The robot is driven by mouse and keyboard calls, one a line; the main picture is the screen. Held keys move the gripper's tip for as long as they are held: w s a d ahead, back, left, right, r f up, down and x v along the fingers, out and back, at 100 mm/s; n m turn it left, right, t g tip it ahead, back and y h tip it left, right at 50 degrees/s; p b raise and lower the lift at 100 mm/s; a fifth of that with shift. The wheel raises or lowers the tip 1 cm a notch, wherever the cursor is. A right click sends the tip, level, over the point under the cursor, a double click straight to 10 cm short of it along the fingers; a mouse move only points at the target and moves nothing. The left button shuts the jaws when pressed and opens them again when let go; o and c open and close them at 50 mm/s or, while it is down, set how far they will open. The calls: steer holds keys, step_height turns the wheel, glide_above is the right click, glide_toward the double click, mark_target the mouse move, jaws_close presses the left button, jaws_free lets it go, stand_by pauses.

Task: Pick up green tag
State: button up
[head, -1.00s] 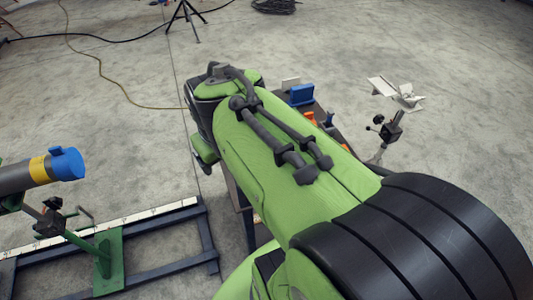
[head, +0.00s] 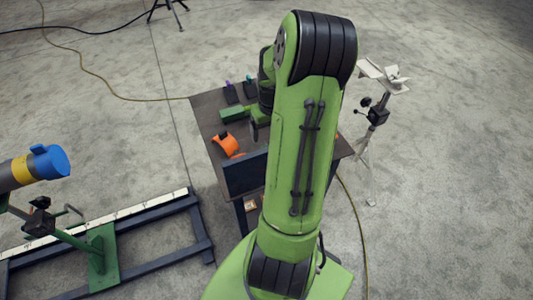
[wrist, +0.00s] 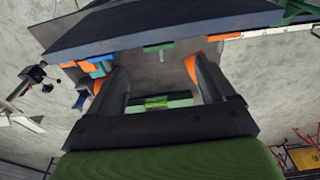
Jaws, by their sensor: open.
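My gripper (wrist: 155,66) is open in the wrist view, with its two dark fingers spread apart and nothing seen held between them. In the head view my arm hides most of the gripper, which is over or beside the dark worktable (head: 205,105). I cannot tell for sure which item is the green tag. A small green-topped dark item (head: 249,80) stands at the table's far edge, beside a purple-topped one (head: 229,86). In the wrist view a small bright green piece (wrist: 156,102) shows low between the fingers.
An orange item (head: 226,145) and a dark upright panel (head: 245,174) are on the table. A stand (head: 377,115) is to its right. A pipe with a blue end (head: 50,161) sits over a floor frame (head: 150,207) at left. Floor beyond is mostly clear.

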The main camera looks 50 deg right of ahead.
steer(key=f, duration=0.6)
steer(key=w+d+f, duration=0.1)
steer(key=f, duration=0.2)
steer(key=shift+s+a+r, duration=0.1)
steer(key=shift+a, duration=0.05)
steer(key=shift+c, duration=1.3)
steer(key=c, duration=0.8)
steer(key=shift+c, duration=0.2)
steer(key=shift+r+b, duration=0.1)
steer(key=shift+b, duration=0.2)
steer(key=shift+r, duration=0.2)
steer(key=w+d, duration=0.4)
steer(key=w, duration=0.3)
steer(key=w+d+b, duration=0.1)
steer(key=w+d, duration=0.4)
steer(key=w, duration=0.3)
steer(key=shift+w, duration=0.25)
